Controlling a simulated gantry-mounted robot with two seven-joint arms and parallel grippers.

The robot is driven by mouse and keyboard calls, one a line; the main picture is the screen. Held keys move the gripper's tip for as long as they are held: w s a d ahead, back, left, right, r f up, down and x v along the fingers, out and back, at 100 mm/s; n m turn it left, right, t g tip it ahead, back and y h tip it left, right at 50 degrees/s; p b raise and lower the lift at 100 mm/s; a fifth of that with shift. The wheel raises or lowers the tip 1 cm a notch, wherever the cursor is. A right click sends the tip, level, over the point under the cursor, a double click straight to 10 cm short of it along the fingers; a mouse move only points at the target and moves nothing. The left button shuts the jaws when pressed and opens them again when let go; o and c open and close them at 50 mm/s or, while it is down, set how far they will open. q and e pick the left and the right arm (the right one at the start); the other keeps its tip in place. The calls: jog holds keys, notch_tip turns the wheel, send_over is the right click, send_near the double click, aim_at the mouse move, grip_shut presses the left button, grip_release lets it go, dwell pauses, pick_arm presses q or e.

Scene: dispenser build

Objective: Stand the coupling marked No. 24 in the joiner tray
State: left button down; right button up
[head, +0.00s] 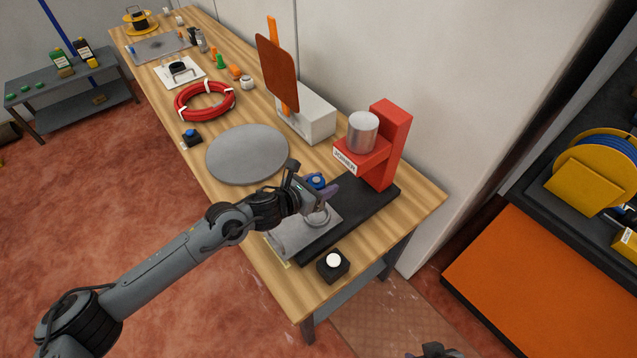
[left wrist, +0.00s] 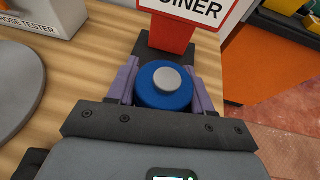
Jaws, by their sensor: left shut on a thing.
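My left gripper (head: 324,190) is shut on a blue round coupling (left wrist: 165,87) with a grey round top. In the left wrist view its purple fingers sit on both sides of the coupling. No number shows on it. The coupling (head: 316,180) also shows in the head view, held over the joiner's base. The red joiner (head: 392,145) carries a white label and a silver cylinder. Only a dark part of my right arm shows at the bottom edge.
A black box with a white button (head: 333,265) stands at the near table corner. A grey disc (head: 247,154) lies left of the joiner. A white tester (head: 306,112) with an orange paddle stands behind it. A red hose coil (head: 205,101) lies farther along.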

pick_arm(q)
jog(key=shift+f+b, duration=1.2)
jog(key=shift+f, duration=0.85)
jog(key=shift+w, duration=0.1)
jog(key=shift+b, duration=0.45)
jog(key=shift+f+b, duration=0.55)
jog(key=shift+f, duration=0.1)
